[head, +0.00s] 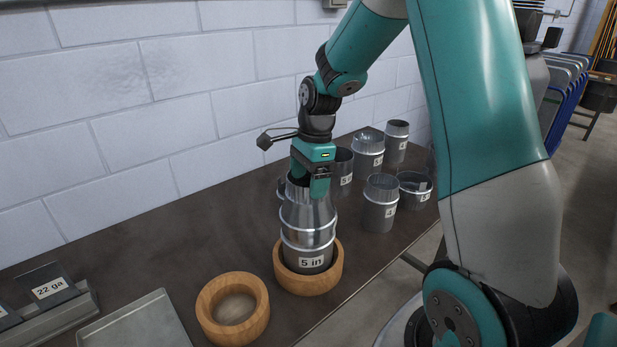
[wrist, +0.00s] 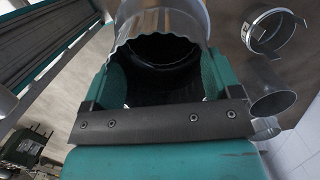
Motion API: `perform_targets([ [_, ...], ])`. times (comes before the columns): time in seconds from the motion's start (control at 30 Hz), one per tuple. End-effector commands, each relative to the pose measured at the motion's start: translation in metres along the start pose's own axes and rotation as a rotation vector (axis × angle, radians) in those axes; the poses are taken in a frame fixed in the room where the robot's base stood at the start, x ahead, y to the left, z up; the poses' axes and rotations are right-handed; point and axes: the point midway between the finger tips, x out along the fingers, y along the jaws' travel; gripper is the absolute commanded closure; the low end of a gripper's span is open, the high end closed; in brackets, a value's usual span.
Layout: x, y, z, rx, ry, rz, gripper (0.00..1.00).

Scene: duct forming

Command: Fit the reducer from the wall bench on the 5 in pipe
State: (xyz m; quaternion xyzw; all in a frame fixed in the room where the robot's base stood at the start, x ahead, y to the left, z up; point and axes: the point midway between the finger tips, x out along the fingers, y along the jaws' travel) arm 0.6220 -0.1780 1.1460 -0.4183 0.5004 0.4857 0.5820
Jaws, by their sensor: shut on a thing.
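The 5 in pipe (head: 307,262) stands upright in a round wooden ring stand (head: 337,274) on the bench, its label facing the head camera. The metal reducer (head: 306,216), with a narrower crimped upper end, sits on top of the pipe, in line with it as far as I can see. My gripper (head: 311,184) is over the reducer's top and shut on it. In the wrist view the reducer (wrist: 160,24) shows its crimped rim between the two teal fingers (wrist: 160,80). The exact joint between reducer and pipe is hard to make out.
An empty wooden ring (head: 222,333) lies in front and to the left. A metal tray (head: 135,325) and a rack with a 22 ga plate (head: 47,287) are farther left. Several metal fittings, including a labelled one (head: 380,205), stand right of my gripper. A block wall (head: 150,100) runs behind the bench.

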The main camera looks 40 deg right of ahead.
Motion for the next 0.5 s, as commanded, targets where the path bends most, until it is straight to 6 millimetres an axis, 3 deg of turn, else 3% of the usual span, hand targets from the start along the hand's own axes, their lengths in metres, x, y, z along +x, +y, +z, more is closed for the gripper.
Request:
perform_targets([
  [0.5,0.0067,-0.0002,-0.001,0.0,0.0,-0.001,0.61],
])
